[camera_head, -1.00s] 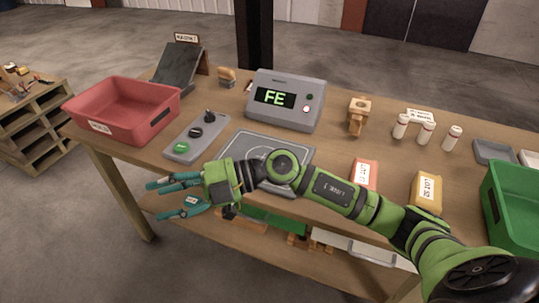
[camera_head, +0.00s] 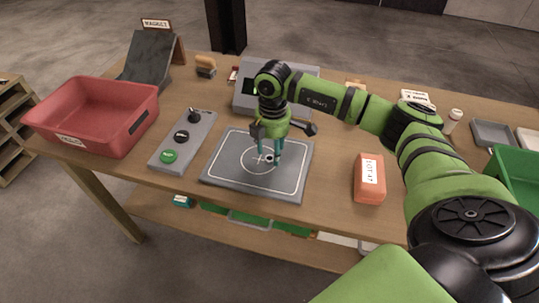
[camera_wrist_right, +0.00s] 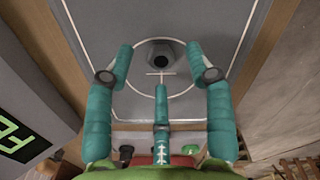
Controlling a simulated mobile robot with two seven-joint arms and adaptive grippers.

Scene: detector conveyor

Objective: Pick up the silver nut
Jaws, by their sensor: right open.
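The silver nut (camera_head: 269,158) is a small grey piece with a dark hole. It lies on the grey plate (camera_head: 222,174) near the middle of the white circle, next to the cross mark. It also shows in the wrist view (camera_wrist_right: 160,53). My right gripper (camera_head: 265,156) points down over the plate with its teal fingers open. In the wrist view two fingers stand on either side of the nut and the third finger is in front, and nothing is held. Contact with the nut cannot be told. My left gripper is out of view.
A button panel (camera_head: 190,132) and a red bin (camera_head: 108,142) stand left of the plate. The detector box (camera_head: 240,100) stands behind, partly covered by my arm. An orange box (camera_head: 369,190) is on the right, with a green crate (camera_head: 517,176) beyond it.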

